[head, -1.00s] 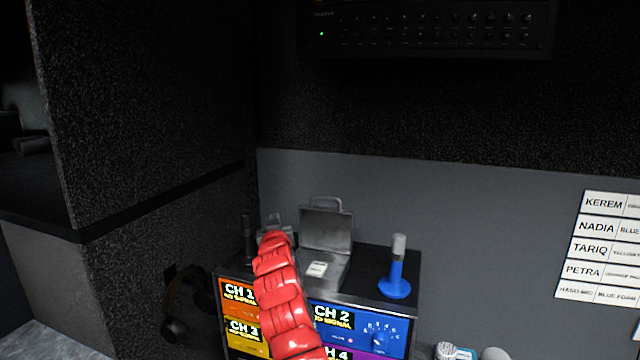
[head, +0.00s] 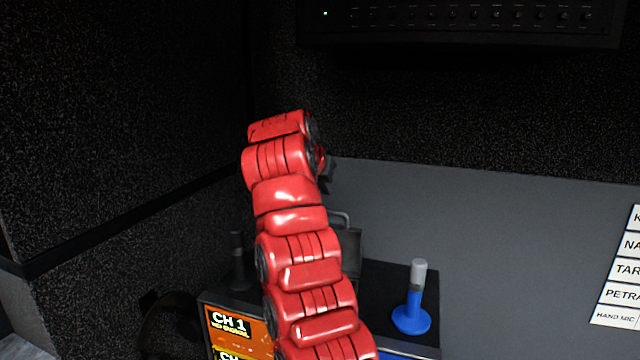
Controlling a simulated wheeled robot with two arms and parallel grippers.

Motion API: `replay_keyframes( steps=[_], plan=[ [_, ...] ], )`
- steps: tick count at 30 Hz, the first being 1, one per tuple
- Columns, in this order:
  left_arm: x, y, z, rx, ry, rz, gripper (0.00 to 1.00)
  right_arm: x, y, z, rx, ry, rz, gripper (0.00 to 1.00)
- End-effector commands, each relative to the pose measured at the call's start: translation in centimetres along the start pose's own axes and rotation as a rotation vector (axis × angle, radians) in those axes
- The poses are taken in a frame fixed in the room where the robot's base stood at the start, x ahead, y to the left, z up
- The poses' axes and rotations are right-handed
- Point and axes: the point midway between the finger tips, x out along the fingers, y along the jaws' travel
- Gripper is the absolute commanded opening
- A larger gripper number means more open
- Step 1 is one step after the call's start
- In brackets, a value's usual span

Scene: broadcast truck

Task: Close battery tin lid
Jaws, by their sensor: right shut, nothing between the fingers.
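The battery tin stands on top of the channel rack, mostly hidden behind my red right arm. Its grey lid (head: 350,252) stands open and upright; only its right part and part of the handle show. The tin's body and anything in it are hidden. My right gripper (head: 327,175) is a small dark shape at the raised end of the arm. It appears above the lid in the picture, shut and empty, partly hidden by my wrist. My left gripper is not in view.
A blue stand with a grey top (head: 412,305) is right of the tin on the rack top. A dark upright post (head: 238,262) is at the left. The orange CH 1 panel (head: 240,335) faces front. A dark equipment unit (head: 460,22) hangs above. Name labels (head: 618,265) are at right.

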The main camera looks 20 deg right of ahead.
Motion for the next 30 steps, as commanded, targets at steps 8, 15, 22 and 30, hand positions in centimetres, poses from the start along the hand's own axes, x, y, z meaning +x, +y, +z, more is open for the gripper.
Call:
replay_keyframes(
  steps=[8, 15, 22, 30],
  plan=[
    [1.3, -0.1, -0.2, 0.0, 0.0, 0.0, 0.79, 4.1, 0.0, -0.2, -0.002, -0.002, 0.001, 0.0],
    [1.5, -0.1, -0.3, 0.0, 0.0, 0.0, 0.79, 4.3, -0.1, 0.7, 0.0, 0.001, -0.001, 0.0],
    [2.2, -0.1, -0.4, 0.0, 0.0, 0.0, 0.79, 3.2, -0.1, 1.7, -0.001, 0.004, -0.001, 0.0],
    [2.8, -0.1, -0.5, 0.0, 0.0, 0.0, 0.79, 2.4, -0.1, 2.8, -0.001, 0.004, -0.001, 0.0]
  ],
)
